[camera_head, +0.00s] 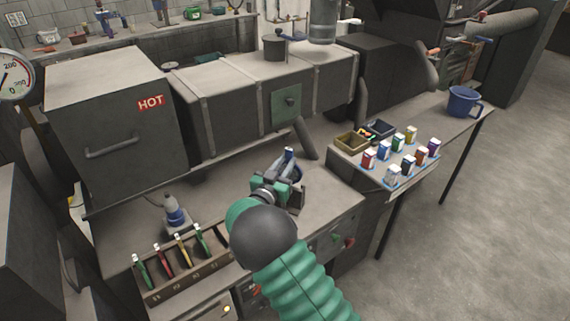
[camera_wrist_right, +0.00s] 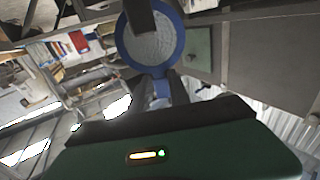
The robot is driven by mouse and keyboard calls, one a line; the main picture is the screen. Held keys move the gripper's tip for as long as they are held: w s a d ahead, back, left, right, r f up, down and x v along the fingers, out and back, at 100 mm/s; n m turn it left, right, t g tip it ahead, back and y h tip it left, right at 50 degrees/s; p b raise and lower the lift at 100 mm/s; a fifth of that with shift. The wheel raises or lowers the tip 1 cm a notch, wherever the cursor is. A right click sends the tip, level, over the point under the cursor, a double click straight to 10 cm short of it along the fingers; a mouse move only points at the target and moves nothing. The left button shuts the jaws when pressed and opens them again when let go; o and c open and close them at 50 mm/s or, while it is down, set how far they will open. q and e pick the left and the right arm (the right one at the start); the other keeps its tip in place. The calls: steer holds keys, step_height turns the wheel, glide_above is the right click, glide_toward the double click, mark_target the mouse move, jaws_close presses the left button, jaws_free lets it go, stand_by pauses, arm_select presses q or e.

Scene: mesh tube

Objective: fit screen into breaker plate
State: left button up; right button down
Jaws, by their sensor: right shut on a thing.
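My right gripper (camera_head: 288,184) is over the bench in front of the grey barrel housing, seen mostly from behind its green wrist. It is shut on a blue-rimmed round screen, whose blue rim (camera_head: 292,165) partly shows beyond the jaws. In the right wrist view the screen (camera_wrist_right: 152,46) is a grey mesh-like disc inside a blue ring, with a dark finger across its upper part. I cannot make out the breaker plate for certain in either view. My left gripper is not in view.
A wooden rack (camera_head: 185,272) with several coloured-handled tools and a bottle (camera_head: 174,212) stand on the bench at left. A box marked HOT (camera_head: 110,120) is behind. Several small cartons (camera_head: 408,164), a tray (camera_head: 352,142) and a blue mug (camera_head: 463,102) stand on the right table.

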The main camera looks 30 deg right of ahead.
steer(key=shift+f+b, duration=1)
steer(key=shift+f, duration=0.45)
steer(key=c, duration=1.1)
jaws_free()
steer(key=shift+c, duration=0.2)
steer(key=v, duration=1.7)
steer(key=shift+b, duration=0.3)
steer(key=shift+w, duration=0.1)
steer(key=shift+f, duration=0.1)
